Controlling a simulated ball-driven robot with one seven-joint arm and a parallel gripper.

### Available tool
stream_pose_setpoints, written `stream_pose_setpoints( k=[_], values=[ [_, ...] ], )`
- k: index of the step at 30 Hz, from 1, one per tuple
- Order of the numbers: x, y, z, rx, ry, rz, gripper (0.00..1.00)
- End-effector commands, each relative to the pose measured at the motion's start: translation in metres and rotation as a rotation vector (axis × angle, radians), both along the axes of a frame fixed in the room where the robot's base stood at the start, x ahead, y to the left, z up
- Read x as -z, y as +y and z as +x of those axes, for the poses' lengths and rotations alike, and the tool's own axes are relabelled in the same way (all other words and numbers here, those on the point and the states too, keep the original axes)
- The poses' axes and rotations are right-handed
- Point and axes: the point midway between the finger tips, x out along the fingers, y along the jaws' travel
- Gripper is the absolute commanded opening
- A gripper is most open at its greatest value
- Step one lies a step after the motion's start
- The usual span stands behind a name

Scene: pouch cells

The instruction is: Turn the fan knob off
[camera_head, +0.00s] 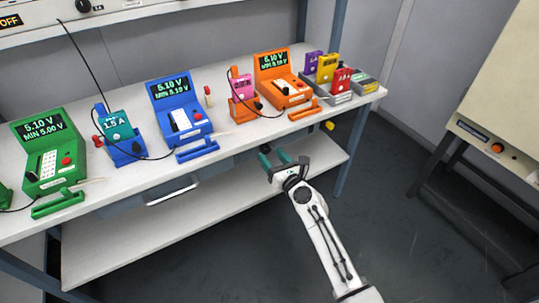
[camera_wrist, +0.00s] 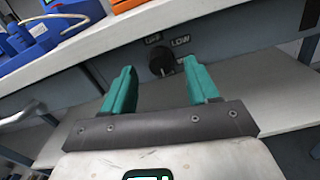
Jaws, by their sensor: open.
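A black knob (camera_wrist: 162,62) is on the grey panel under the workbench edge in the wrist view. A label reading LOW is at its upper right, and a second small label above it is hard to read. My gripper (camera_wrist: 160,70) is open, its two teal fingers apart on either side of the knob in that view; I cannot tell whether they touch it. In the head view my gripper (camera_head: 274,155) is at the front edge of the bench, and this knob is hidden there. Another black knob (camera_head: 83,5) is on the upper shelf, with an OFF sign (camera_head: 9,21) to its left.
The white workbench (camera_head: 235,134) carries green (camera_head: 50,150), blue (camera_head: 179,105) and orange (camera_head: 281,80) testers with pouch cells and cables. A lower shelf (camera_head: 215,200) runs beneath. A beige cabinet (camera_head: 500,90) with an orange knob (camera_head: 497,148) stands right. The floor between is clear.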

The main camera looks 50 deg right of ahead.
Motion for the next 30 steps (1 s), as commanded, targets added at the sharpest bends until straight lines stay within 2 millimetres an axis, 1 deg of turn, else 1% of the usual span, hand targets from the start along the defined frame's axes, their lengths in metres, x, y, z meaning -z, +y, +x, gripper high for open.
stream_pose_setpoints(
  k=[1, 6, 16, 30],
  values=[
    [0.0, -0.002, 0.006, 0.0, -0.001, 0.0, 0.59],
    [0.0, -0.005, 0.017, 0.0, 0.0, 0.0, 0.59],
    [0.0, -0.005, 0.019, 0.0, 0.001, -0.001, 0.58],
    [0.0, -0.005, 0.019, 0.0, 0.001, -0.001, 0.13]
  ],
)
